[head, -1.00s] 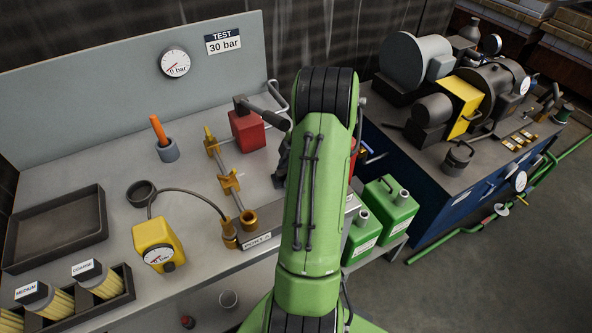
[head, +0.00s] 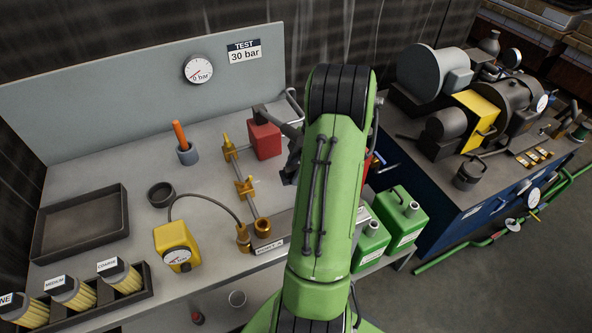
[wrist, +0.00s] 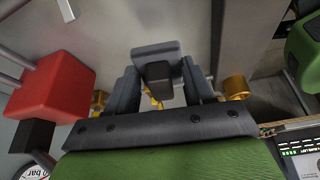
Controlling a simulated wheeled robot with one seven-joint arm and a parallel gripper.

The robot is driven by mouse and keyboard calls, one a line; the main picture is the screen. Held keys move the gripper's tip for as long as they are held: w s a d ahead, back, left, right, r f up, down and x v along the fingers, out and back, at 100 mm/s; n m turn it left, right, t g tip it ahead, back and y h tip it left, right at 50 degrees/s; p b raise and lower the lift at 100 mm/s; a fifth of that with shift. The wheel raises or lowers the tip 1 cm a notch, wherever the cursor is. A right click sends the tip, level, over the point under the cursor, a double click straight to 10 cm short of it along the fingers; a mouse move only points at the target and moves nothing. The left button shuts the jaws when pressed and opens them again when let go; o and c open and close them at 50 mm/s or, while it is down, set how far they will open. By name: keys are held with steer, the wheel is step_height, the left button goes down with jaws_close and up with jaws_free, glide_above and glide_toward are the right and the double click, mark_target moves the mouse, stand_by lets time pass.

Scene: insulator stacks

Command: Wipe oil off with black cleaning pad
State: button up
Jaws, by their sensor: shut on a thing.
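My gripper (wrist: 160,92) is shut on a dark grey block-like thing (wrist: 158,70) in the wrist view. This looks like the black cleaning pad, seen between the two grey fingers. In the head view my gripper (head: 291,168) shows only partly at the left edge of my green arm, above the grey bench (head: 205,210). The held pad cannot be made out there. The brass valve pipe (head: 244,187) lies on the bench left of my gripper; brass parts also show beyond the fingers in the wrist view. I cannot make out any oil patch clearly.
The red block with a dark lever (head: 264,138) stands close behind and left of my gripper. A yellow gauge box (head: 176,244), a dark tray (head: 80,222) and a brush rack (head: 82,298) occupy the left. Green cans (head: 402,222) stand right of my arm.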

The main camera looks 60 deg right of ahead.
step_height(320, 180, up, 3)
steer(key=shift+r+p, duration=0.1)
steer(key=shift+p, duration=1)
steer(key=shift+s+f, duration=0.1)
steer(key=shift+f, duration=0.1)
